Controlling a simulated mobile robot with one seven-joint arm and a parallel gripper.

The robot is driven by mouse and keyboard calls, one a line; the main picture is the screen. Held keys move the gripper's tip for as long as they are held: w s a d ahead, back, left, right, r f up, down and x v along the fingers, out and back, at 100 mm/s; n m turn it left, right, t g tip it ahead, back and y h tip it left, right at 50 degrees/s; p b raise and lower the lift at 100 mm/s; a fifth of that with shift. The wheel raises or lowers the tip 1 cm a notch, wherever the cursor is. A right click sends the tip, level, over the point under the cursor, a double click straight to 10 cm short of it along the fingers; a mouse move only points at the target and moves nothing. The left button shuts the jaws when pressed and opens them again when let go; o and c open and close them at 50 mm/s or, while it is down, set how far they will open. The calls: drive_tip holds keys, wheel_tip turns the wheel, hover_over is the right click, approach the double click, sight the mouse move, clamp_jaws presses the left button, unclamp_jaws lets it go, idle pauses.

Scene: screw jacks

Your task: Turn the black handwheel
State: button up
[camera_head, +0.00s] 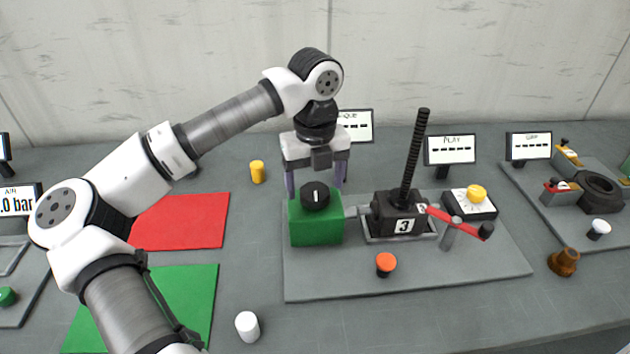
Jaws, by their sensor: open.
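A round black handwheel (315,195) with a white mark sits on top of a green box (316,226) on the grey plate. My gripper (315,180) points down, open, with its two purple fingers on either side above the handwheel, slightly behind it in the picture. Whether the fingers touch it cannot be told. A shaft joins the green box to a black screw jack (399,212) marked 3, with a tall threaded black screw (414,155) standing upright.
A red crank arm (455,220) sticks out right of the jack. An orange button (386,264) and a yellow dial (476,194) are on the plate (330,280). A white cylinder (247,326) and a brown knob (563,262) stand on the table. Display signs stand behind.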

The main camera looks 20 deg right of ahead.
drive_tip(key=shift+f, duration=0.75)
drive_tip(key=c, duration=1)
drive_tip(key=shift+f+m+b, duration=0.1)
drive_tip(key=shift+m+b, duration=0.2)
drive_tip(key=shift+b, duration=0.1)
